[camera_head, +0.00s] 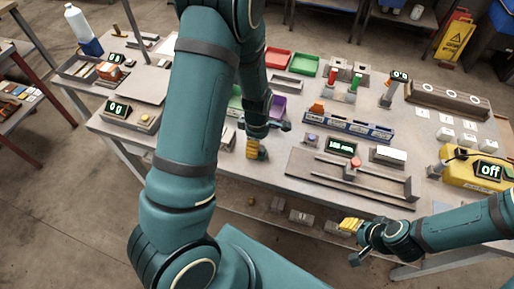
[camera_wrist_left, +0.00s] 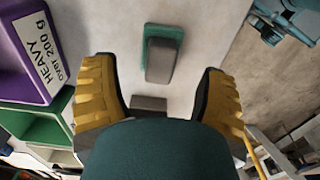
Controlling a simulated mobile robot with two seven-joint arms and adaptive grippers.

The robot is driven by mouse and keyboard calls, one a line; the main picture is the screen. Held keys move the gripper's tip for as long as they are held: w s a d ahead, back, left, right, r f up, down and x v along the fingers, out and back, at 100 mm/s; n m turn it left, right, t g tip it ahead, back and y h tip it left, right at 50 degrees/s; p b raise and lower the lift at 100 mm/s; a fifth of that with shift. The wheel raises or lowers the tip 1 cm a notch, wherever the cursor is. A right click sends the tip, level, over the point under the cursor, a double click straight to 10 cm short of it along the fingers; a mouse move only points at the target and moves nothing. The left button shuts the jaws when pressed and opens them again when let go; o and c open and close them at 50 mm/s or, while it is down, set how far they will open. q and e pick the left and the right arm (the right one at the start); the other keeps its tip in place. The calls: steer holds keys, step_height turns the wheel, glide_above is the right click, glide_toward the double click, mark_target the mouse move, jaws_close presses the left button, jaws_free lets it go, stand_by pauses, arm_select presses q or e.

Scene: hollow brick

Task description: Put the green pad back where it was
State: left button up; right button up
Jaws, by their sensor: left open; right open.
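The green pad (camera_wrist_left: 178,38) lies flat on the pale tabletop in the left wrist view, with a grey block (camera_wrist_left: 160,60) on or against it. A second grey block (camera_wrist_left: 150,104) shows nearer the wrist, partly hidden by my own arm part. My left gripper (camera_head: 256,150) is over the table's front middle; its yellow fingers also show in the left wrist view (camera_wrist_left: 160,95), spread wide with nothing between the pads. The pad appears just beyond them. In the head view the pad is hidden or too small to make out. My right gripper (camera_head: 352,228) is open and empty near the front edge.
A purple bin (camera_wrist_left: 25,60) labelled heavy and a green bin (camera_wrist_left: 40,122) stand close beside the left gripper. The head view shows a blue rack (camera_head: 345,128), a grey fixture (camera_head: 310,172) and a yellow "off" device (camera_head: 465,172) to the right.

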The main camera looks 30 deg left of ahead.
arm_select(q)
step_height(320, 180, up, 8)
steer(key=shift+f+p, duration=0.2)
steer(key=shift+p, duration=0.4)
arm_select(e)
steer(key=shift+r, duration=0.85)
arm_select(q)
steer(key=shift+s+f, duration=0.1)
arm_select(e)
steer(key=shift+s, duration=0.1)
